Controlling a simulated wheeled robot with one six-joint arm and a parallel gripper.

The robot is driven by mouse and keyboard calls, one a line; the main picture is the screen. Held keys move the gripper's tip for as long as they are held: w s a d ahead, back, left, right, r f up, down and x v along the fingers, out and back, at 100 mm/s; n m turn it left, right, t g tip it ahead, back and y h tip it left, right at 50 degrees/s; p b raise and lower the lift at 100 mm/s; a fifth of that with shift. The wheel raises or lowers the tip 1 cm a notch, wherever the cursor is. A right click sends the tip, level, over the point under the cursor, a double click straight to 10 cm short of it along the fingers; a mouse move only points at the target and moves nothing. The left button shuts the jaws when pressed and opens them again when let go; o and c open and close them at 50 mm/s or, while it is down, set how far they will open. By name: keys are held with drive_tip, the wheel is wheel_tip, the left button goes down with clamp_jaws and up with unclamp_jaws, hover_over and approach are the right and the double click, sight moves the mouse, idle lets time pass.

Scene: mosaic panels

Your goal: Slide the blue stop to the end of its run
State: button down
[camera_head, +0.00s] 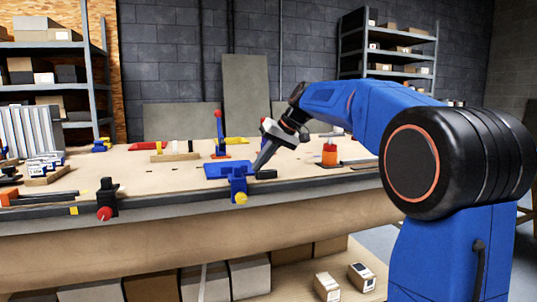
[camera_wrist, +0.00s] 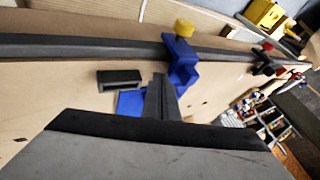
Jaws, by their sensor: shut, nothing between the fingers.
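The blue stop (camera_head: 238,184), with a yellow knob (camera_head: 241,198), sits on the dark rail (camera_head: 320,182) along the bench's front edge. In the wrist view the stop (camera_wrist: 183,70) is just right of my gripper fingers (camera_wrist: 160,86), with its yellow knob (camera_wrist: 184,28) above. My gripper (camera_head: 259,167) points down, shut and empty, close to the stop's right side in the head view. I cannot tell whether the fingers touch it. The fingers hide part of the blue plate (camera_wrist: 129,103) behind the stop.
A black block (camera_head: 266,174) lies right of the stop; it also shows in the wrist view (camera_wrist: 119,79). A black stop (camera_head: 107,192) with a red knob is farther left on the rail. Between the two stops the rail looks clear. A red-topped post (camera_head: 219,130) stands behind.

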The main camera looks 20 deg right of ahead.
drive_tip(key=shift+a+r, duration=0.2)
drive_tip(key=shift+a, duration=1.45)
drive_tip(key=a, duration=1.5)
drive_tip(key=shift+a, duration=0.4)
drive_tip(key=shift+s, duration=0.1)
